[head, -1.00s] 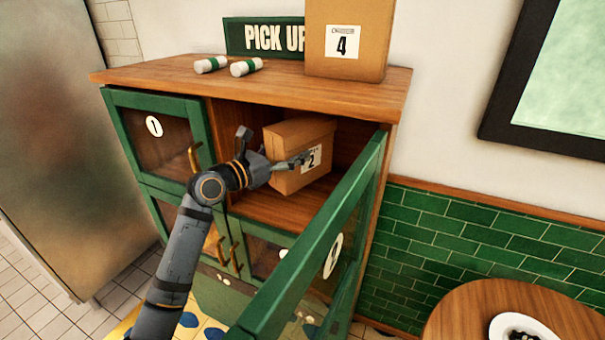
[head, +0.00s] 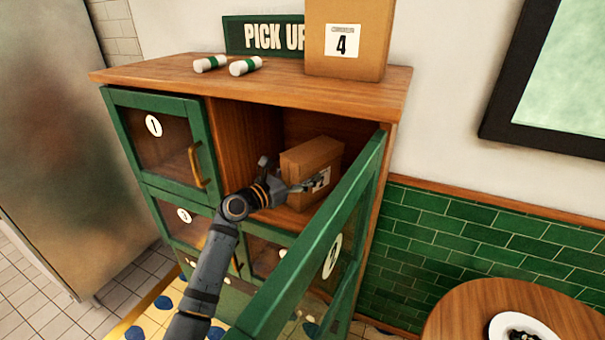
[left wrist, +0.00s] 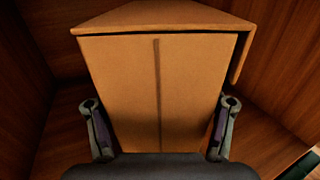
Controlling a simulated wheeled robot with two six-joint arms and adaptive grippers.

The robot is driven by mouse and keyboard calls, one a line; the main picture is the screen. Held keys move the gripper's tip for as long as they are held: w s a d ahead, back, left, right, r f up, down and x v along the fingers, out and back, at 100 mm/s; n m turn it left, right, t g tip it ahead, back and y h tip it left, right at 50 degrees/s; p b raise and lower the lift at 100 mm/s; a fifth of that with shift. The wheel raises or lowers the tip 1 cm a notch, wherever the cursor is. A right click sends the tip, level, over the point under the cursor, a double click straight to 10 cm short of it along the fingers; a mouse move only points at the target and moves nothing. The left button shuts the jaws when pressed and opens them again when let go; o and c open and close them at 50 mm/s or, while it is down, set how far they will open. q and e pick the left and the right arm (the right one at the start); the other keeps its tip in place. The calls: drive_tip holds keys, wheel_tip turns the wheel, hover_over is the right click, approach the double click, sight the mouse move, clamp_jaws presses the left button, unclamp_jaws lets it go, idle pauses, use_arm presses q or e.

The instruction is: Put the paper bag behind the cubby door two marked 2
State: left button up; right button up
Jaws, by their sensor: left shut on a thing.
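The brown paper bag (head: 309,163) has a white label, partly covered by a finger, and is inside the upper right cubby. My left gripper (head: 282,180) is shut on it, reaching in through the open doorway. In the left wrist view the bag (left wrist: 150,85) fills the middle, with the two fingers (left wrist: 157,130) on either side of it. The cubby door two (head: 305,265) is green-framed with an oval number plate and swung open toward me. The cubby floor (head: 262,215) shows beside the bag; whether the bag touches it is unclear. My right gripper is not in view.
The closed door marked 1 (head: 165,140) is left of the open cubby, with door 3 (head: 185,217) below it. On the cabinet top (head: 190,80) are a bag marked 4 (head: 345,42), two white-and-green cylinders (head: 228,65) and a pick-up sign (head: 262,37). A round table (head: 470,310) stands at lower right.

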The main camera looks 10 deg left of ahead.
use_arm(q)
drive_tip(key=shift+f, duration=0.15)
drive_tip(key=o, duration=1.2)
drive_tip(key=shift+r, duration=0.25)
drive_tip(key=b+v, duration=0.1)
drive_tip(key=v, duration=1)
drive_tip(key=shift+a+f, duration=0.2)
drive_tip(key=shift+s+a+b, duration=0.1)
drive_tip(key=shift+s+b, duration=0.2)
drive_tip(key=shift+s, duration=0.1)
drive_tip(key=shift+r, duration=0.1)
